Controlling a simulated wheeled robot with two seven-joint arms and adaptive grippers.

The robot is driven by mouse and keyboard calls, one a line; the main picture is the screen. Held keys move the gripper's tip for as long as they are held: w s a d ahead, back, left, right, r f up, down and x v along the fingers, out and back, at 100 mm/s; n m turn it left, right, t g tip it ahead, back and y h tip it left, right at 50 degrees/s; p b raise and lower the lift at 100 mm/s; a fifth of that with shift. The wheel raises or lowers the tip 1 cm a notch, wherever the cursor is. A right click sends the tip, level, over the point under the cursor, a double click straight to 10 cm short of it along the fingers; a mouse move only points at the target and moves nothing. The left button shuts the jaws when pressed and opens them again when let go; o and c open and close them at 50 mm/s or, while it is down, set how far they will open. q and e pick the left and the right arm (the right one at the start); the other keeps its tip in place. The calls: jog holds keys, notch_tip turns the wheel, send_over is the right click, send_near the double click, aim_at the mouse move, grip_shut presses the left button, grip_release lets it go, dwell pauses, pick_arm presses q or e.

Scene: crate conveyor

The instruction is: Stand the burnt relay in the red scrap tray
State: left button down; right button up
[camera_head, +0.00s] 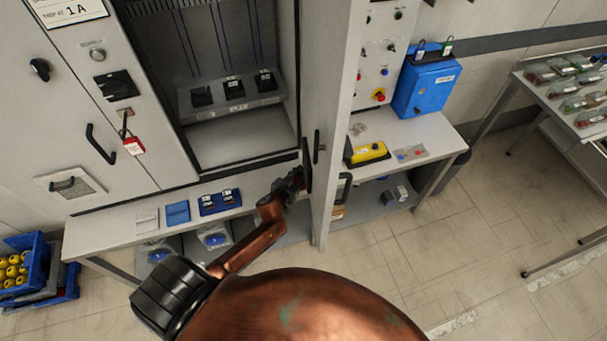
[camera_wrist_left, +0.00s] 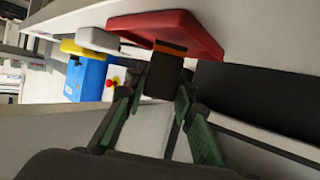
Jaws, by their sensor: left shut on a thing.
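In the left wrist view my left gripper (camera_wrist_left: 158,105) is shut on a dark block with an orange end, which I take as the burnt relay (camera_wrist_left: 160,82). The red scrap tray (camera_wrist_left: 170,24) is just past the fingertips. The view is tilted, with the bench at the top. The relay's orange end overlaps the tray in the picture; I cannot tell whether they touch. In the head view my left arm reaches up to the cabinet door, and its wrist (camera_head: 288,186) is by the door edge. I cannot make out the fingertips, relay or red tray there. My right gripper is not in view.
The open cabinet door (camera_head: 335,110) stands beside my arm. A cabinet shelf (camera_head: 230,108) holds three dark relays. A blue tray (camera_head: 220,207) lies on the left bench. Right of the door are a yellow device (camera_head: 368,152) and a blue box (camera_head: 425,88).

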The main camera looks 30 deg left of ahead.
pick_arm(q)
jog(key=shift+w+d+f, duration=0.25)
jog(key=shift+f, duration=0.2)
jog(key=c, duration=1.6)
grip_release()
jog(key=shift+s+r, duration=0.15)
jog(key=s, duration=0.8)
jog(key=s+d, duration=0.1)
jog(key=s, duration=0.4)
jog(key=shift+r, duration=0.15)
jog(key=shift+w, duration=0.1)
